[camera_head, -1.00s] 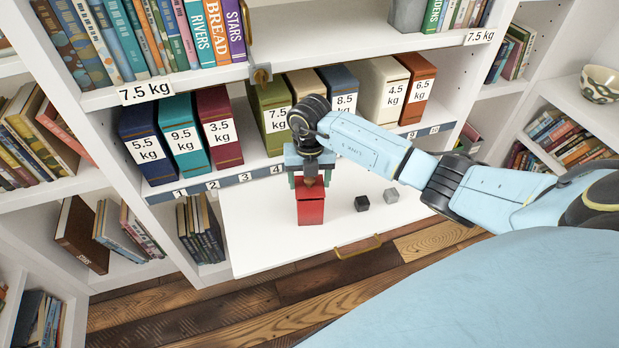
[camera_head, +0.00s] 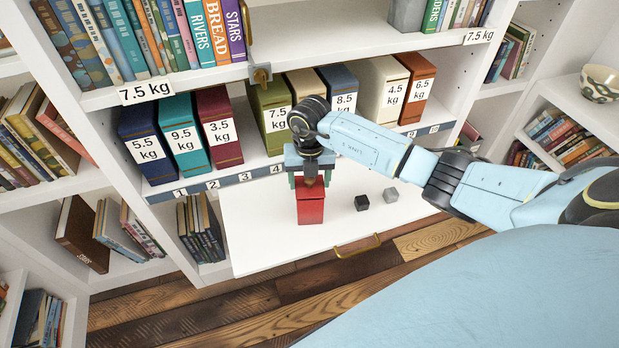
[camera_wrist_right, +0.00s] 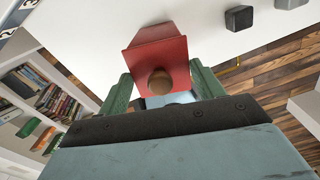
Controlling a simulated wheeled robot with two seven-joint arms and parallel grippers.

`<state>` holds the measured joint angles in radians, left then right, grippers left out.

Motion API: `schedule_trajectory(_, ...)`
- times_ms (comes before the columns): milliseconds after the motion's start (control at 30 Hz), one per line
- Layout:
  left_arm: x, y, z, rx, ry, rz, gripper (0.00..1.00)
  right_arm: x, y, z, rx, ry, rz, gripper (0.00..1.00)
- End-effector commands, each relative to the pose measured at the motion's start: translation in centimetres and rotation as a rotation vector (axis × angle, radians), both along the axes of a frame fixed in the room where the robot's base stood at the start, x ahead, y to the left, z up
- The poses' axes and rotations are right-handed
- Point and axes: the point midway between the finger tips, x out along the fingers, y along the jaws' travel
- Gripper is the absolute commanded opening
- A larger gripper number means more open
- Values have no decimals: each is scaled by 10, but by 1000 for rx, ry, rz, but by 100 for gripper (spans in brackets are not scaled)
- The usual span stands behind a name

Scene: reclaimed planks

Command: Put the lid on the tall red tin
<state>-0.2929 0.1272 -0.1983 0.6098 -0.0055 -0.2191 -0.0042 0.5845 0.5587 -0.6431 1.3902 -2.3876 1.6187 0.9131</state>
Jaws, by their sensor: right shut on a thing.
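The tall red tin (camera_head: 311,213) stands upright on the white pull-out board. Its red lid (camera_wrist_right: 150,57) with a round brown knob (camera_wrist_right: 159,82) is at the top of the tin. My right gripper (camera_head: 309,180) points down from above, its green fingers on either side of the lid, shut on it. In the right wrist view the fingers (camera_wrist_right: 160,82) flank the lid and knob. The lid appears lined up with the tin, but I cannot tell whether it is fully seated. My left gripper is not in view.
A black cube (camera_head: 361,203) and a grey cube (camera_head: 391,195) lie on the board (camera_head: 265,235) to the right of the tin. A brass handle (camera_head: 357,246) is at its front edge. Weight-labelled boxes (camera_head: 219,130) line the shelf behind and above.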

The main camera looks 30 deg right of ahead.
Motion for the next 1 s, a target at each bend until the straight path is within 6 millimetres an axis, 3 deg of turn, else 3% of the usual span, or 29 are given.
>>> schedule_trajectory(167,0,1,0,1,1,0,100,0,0,0,0,-1,0,40)
schedule_trajectory(200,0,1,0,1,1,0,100,0,0,0,0,-1,1,68)
schedule_trajectory(400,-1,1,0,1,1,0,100,0,0,0,1,0,1,92)
schedule_trajectory(567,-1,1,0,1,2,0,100,0,1,0,1,0,1,92)
schedule_trajectory(667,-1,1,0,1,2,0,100,0,0,0,1,0,1,100)
schedule_trajectory(1000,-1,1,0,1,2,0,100,0,0,0,1,0,1,100)
